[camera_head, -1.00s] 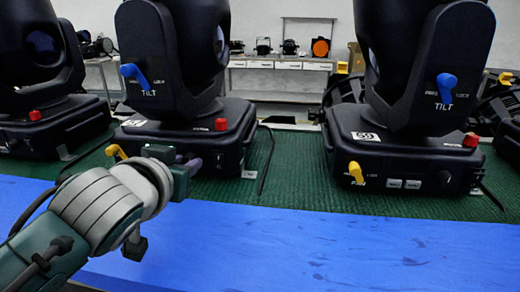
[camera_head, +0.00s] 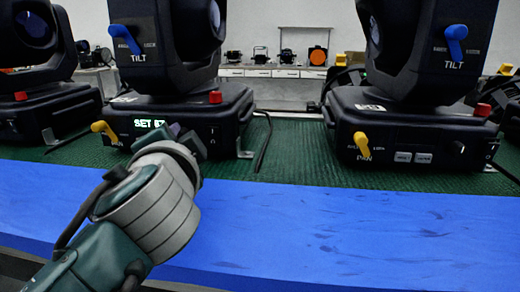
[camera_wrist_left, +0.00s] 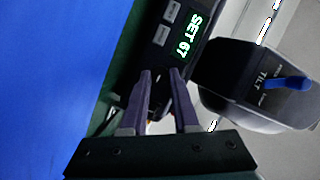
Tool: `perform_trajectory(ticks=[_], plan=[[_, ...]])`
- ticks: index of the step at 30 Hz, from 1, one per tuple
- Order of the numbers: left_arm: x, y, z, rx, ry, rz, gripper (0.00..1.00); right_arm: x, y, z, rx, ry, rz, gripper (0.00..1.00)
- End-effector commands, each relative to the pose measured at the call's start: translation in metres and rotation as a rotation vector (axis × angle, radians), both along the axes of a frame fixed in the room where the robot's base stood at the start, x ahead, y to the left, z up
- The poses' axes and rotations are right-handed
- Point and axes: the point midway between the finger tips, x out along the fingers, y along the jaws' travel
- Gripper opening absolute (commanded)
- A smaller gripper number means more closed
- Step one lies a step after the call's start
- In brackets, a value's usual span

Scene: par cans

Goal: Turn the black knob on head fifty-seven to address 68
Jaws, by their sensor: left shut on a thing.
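The moving-head light at centre-left (camera_head: 165,45) stands on the green mat; its number label is too oblique to read. Its base display (camera_head: 150,124) is lit green; the wrist view shows SET 67 on this display (camera_wrist_left: 189,36). My left gripper (camera_head: 176,131) is at the front of this base, right of the display. In the wrist view the two purple fingers of my left gripper (camera_wrist_left: 160,76) are closed around the black knob, which is mostly hidden between them against the dark base. My right gripper is not in view.
A yellow pan lever (camera_head: 105,132) sticks out left of the display, and a blue tilt lever (camera_head: 125,37) is above. A second head (camera_head: 420,50) stands to the right, another (camera_head: 35,50) at the left. The blue table front (camera_head: 350,225) is bare.

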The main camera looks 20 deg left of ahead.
Motion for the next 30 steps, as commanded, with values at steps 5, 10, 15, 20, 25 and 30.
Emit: perform_trajectory(ticks=[5,10,15,20,25,30], plan=[[0.001,-0.001,-0.005,0.150,0.033,-0.001,0.00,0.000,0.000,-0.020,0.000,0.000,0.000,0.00],[0.001,-0.001,-0.005,0.268,0.061,-0.003,0.00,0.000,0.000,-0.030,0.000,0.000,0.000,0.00],[0.001,-0.001,-0.005,0.355,0.082,-0.002,0.00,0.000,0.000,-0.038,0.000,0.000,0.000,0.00],[0.001,-0.001,-0.005,0.403,0.096,-0.002,0.00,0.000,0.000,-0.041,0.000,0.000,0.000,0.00],[0.001,-0.001,-0.004,0.427,0.101,-0.003,0.00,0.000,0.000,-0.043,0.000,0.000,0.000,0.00],[0.001,-0.001,-0.004,0.433,0.103,-0.002,0.00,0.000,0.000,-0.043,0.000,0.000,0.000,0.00]])
